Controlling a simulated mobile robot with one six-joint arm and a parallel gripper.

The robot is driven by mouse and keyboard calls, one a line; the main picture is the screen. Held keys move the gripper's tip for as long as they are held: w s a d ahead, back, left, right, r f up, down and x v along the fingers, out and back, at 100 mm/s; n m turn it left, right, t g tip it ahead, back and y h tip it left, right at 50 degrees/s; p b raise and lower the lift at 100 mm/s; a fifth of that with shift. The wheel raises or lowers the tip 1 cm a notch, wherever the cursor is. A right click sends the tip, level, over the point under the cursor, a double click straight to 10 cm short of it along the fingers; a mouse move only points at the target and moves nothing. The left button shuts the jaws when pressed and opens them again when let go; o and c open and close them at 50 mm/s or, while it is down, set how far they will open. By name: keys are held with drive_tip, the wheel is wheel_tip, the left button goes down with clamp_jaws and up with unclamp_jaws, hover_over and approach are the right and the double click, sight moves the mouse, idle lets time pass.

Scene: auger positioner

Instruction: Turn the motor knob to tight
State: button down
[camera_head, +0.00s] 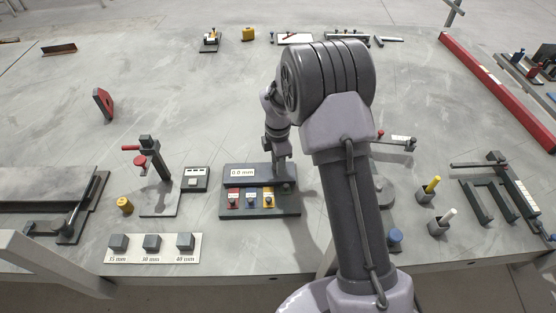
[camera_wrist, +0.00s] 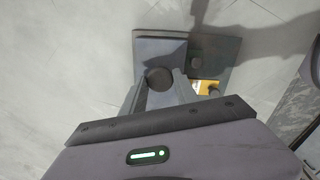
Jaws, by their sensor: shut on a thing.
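A dark control box (camera_head: 260,205) stands on the table, with a display reading 0.0 mm and red, blue and yellow labelled patches with small knobs along its front. My gripper (camera_head: 278,172) reaches down to the box, right of the display. In the wrist view, a round dark knob (camera_wrist: 158,79) lies between the two fingers of my gripper (camera_wrist: 160,74), which are shut on it. No tight mark is readable, and the knob's setting cannot be told.
A small dark box (camera_head: 195,179) and a stand with a red handle (camera_head: 158,180) are to the left. A plate with labelled grey blocks (camera_head: 152,254) lies near the front edge. Yellow and white pegs (camera_head: 432,186) stand right of my arm.

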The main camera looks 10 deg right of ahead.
drive_tip(key=m, duration=0.3)
drive_tip(key=shift+m+p, duration=0.35)
drive_tip(key=shift+m, duration=0.05)
drive_tip(key=m, duration=0.3)
drive_tip(key=shift+m, duration=0.3)
drive_tip(key=m, duration=0.3)
drive_tip(key=shift+m, duration=0.3)
drive_tip(key=m, duration=0.4)
drive_tip(key=shift+m, duration=0.3)
drive_tip(key=m, duration=0.5)
drive_tip(key=shift+b, duration=0.35)
drive_tip(key=m+b, duration=0.1)
drive_tip(key=m, duration=0.4)
drive_tip(key=shift+m, duration=0.3)
drive_tip(key=c, duration=0.9)
unclamp_jaws()
